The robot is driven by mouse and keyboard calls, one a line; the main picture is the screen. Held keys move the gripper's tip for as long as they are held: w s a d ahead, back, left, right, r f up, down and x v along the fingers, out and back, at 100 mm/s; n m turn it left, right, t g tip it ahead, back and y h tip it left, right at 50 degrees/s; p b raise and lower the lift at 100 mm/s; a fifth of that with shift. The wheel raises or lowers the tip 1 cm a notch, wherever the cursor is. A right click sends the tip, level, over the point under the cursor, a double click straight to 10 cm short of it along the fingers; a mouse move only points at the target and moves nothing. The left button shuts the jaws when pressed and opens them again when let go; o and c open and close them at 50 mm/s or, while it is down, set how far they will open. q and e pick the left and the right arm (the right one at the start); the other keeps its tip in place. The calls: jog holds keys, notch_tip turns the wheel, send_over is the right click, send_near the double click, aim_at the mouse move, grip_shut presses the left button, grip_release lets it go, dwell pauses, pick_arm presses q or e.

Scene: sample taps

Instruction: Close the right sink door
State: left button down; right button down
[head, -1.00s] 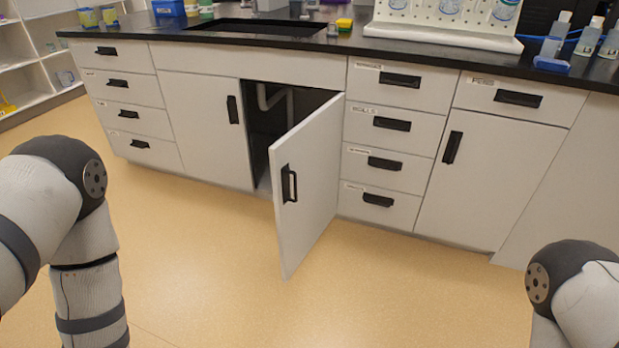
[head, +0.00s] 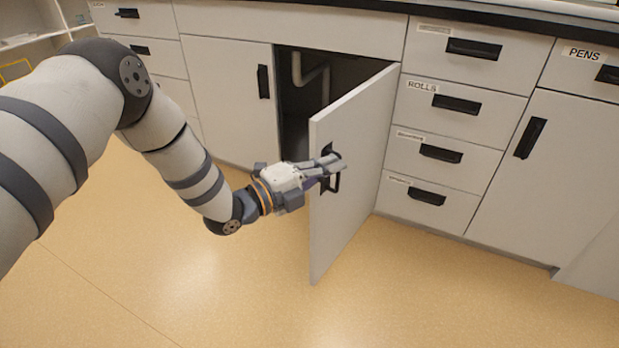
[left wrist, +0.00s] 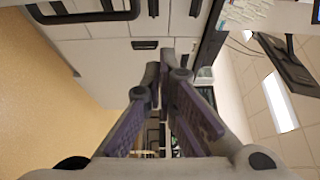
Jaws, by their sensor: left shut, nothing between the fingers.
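The right sink door (head: 362,142) is a white panel standing wide open, swung out from the cabinet. Its black handle (head: 335,183) is on its outer face near the free edge. My left gripper (head: 335,160) is shut and empty, with its fingers in front of that face at the handle's upper part. Whether it touches the door cannot be told. In the left wrist view my shut fingers (left wrist: 165,75) point toward the white cabinet fronts, with a large black handle (left wrist: 85,12) close by at the top left. My right gripper is out of view.
The left sink door (head: 228,100) is shut. A pipe (head: 312,75) shows inside the open cabinet. A stack of drawers (head: 440,130) stands right of the opening, below the black countertop (head: 500,15). The tan floor (head: 220,290) in front is clear.

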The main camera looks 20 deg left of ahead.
aim_at(317, 158)
pick_arm(q)
jog(key=shift+w+a, duration=0.55)
jog(key=shift+a, duration=0.3)
jog(key=shift+w+a, duration=0.55)
jog(key=shift+a, duration=0.25)
jog(key=shift+a, duration=0.1)
